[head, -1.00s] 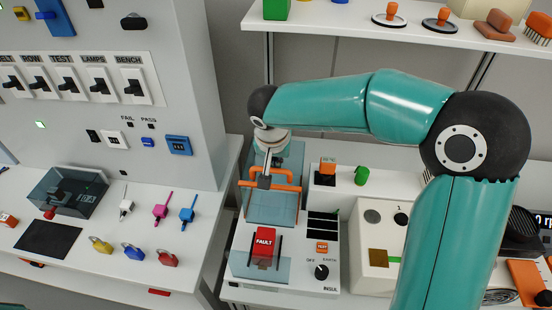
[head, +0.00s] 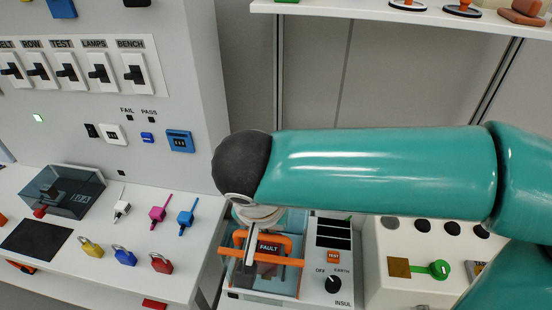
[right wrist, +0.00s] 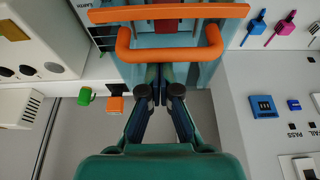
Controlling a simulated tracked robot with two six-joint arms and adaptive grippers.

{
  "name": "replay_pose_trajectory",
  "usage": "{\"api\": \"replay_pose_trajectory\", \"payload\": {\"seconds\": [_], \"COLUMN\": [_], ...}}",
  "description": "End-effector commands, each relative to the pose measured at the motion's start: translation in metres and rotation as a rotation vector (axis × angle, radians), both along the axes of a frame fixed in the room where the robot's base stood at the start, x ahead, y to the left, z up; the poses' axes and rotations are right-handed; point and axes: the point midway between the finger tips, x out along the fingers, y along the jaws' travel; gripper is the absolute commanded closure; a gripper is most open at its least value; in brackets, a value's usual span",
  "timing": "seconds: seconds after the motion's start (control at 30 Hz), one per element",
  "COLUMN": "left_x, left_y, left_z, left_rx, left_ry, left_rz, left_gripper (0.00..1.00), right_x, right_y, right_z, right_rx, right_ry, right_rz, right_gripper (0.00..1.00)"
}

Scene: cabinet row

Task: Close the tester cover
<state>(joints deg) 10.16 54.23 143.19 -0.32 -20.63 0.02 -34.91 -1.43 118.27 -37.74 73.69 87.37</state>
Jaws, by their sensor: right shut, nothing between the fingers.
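The tester (head: 316,285) is a white box with a TEST button, an OFF/EARTH knob and a red FAULT block. Its clear blue cover carries an orange handle (head: 291,245), which now lies over the FAULT block. I cannot tell whether the cover is fully down. The handle also shows in the right wrist view (right wrist: 205,48). My right gripper (head: 249,250) is at the handle; in the right wrist view its shut, empty fingertips (right wrist: 161,76) are against or just beside the handle bar. My right forearm hides the tester's back part. My left gripper is out of view.
A panel with several switches (head: 100,72) stands at the left. Below it are a dark clear box (head: 75,190) and coloured padlocks (head: 124,256). A white unit (head: 400,285) with a green knob stands right of the tester. A shelf (head: 380,18) runs above.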

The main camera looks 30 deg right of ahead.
Motion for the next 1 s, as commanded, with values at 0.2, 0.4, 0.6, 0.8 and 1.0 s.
{"api": "replay_pose_trajectory", "payload": {"seconds": [0.2, 0.4, 0.6, 0.8, 1.0], "left_x": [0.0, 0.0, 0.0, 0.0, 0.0], "left_y": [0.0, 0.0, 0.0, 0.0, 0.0], "left_z": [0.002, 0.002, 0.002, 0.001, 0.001], "left_rx": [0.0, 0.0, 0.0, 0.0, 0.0], "left_ry": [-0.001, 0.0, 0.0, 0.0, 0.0], "left_rz": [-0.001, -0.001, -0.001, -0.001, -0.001], "left_gripper": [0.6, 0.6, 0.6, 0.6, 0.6], "right_x": [0.0, -0.004, -0.014, -0.024, -0.029], "right_y": [0.0, 0.004, 0.014, 0.022, 0.026], "right_z": [0.002, 0.02, 0.057, 0.091, 0.11], "right_rx": [0.0, 0.002, 0.004, 0.002, 0.001], "right_ry": [-0.001, -0.004, -0.005, -0.003, 0.0], "right_rz": [-0.003, -0.003, -0.001, 0.0, -0.002], "right_gripper": [1.0, 1.0, 1.0, 1.0, 1.0]}}
